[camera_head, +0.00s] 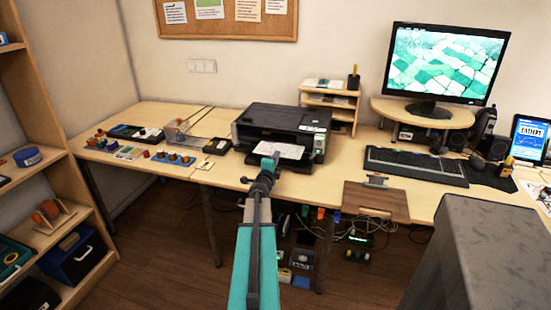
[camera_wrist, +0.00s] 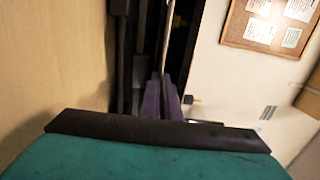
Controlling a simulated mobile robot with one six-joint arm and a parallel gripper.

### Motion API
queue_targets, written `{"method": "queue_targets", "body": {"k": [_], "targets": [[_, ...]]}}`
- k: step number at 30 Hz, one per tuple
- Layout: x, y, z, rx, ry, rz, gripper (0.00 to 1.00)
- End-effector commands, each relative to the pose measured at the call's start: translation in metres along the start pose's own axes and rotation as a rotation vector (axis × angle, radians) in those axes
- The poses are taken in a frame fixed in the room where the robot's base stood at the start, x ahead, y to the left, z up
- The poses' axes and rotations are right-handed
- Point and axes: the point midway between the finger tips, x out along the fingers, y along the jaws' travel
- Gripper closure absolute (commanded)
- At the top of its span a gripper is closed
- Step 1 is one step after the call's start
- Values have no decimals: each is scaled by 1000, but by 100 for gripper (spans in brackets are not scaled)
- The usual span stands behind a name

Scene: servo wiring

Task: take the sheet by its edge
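A white printed sheet (camera_head: 279,150) lies at the front of the black printer (camera_head: 277,123) in the head view. My gripper (camera_head: 268,165) is at the sheet's near edge, at its left part. In the wrist view the sheet (camera_wrist: 167,40) shows edge-on as a thin pale strip. The two purple fingers of my gripper (camera_wrist: 163,80) point along it, with their tips at its near end. The fingers are close together. Whether they touch or pinch the sheet cannot be told.
The desk (camera_head: 225,176) is clear just in front of the printer. Small parts and trays (camera_head: 135,133) lie to the left. A keyboard (camera_head: 415,165) and a brown board (camera_head: 376,199) lie to the right. A wooden rack (camera_head: 329,98) stands behind the printer.

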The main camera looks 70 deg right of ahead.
Motion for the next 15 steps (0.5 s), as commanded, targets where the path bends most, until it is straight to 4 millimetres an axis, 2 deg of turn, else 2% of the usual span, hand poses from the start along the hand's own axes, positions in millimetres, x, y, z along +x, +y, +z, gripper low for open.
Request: {"method": "queue_targets", "body": {"k": [9, 15], "targets": [[0, -2, 0, 0, 0, -1, 100], [0, -16, 0, -1, 0, -2, 100]]}}
